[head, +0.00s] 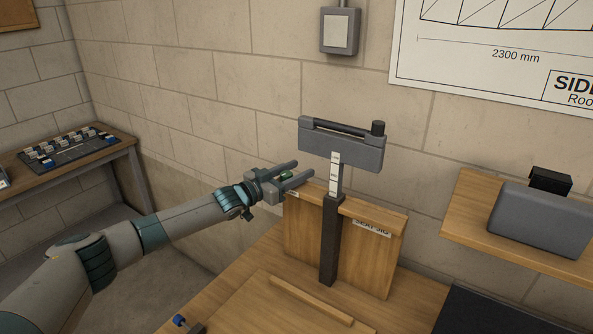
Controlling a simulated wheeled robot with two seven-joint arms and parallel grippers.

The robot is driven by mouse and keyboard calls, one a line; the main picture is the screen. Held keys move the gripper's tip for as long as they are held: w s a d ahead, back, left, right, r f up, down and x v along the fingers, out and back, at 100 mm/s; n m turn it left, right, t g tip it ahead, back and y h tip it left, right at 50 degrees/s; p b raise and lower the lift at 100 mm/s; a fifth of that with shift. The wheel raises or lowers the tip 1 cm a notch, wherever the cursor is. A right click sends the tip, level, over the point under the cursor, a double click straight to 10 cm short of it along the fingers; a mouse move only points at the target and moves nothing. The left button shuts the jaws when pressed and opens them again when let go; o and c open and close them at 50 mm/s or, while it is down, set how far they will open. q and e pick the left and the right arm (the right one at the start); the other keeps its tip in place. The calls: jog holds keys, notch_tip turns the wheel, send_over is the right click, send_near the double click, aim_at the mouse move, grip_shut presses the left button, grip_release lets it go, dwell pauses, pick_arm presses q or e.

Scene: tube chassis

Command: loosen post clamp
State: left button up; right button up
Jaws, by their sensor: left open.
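A dark upright post (329,245) stands against a wooden board stand, with a slim white marked scale strip (336,173) rising from its top. A wide grey head block (342,149) sits at the top of the strip, with a dark bar and a black knob (378,128) on its upper side. I cannot tell which part is the clamp. My left gripper (303,170) is open, left of the post and just below the head block's left end. Its two fingers point right toward the post, and no object shows clearly between them. My right gripper is not in view.
The wooden stand (376,260) carries a partly hidden label and rises from the wooden bench. A wooden strip (310,299) lies in front. A wooden shelf (462,218) at right holds a grey case (542,220). A side table with a dark tray (70,150) stands far left.

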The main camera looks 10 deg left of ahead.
pick_arm(q)
jog(key=c, duration=1)
jog(key=shift+c, duration=0.2)
jog(key=shift+d, duration=0.2)
jog(key=shift+a+r+n+t+y, duration=0.1)
jog(key=shift+r+n+t+y, duration=0.1)
jog(key=shift+n+t+y, duration=0.6)
jog(key=shift+w+r+y+p, duration=0.1)
jog(key=shift+y+p, duration=0.2)
jog(key=shift+r+n+y, duration=0.1)
jog(key=shift+n+y, duration=0.2)
jog(key=shift+w+a+n+t+y+p, duration=0.15)
jog(key=shift+a+n+t+y+p, duration=0.25)
jog(key=shift+y+p, duration=0.2)
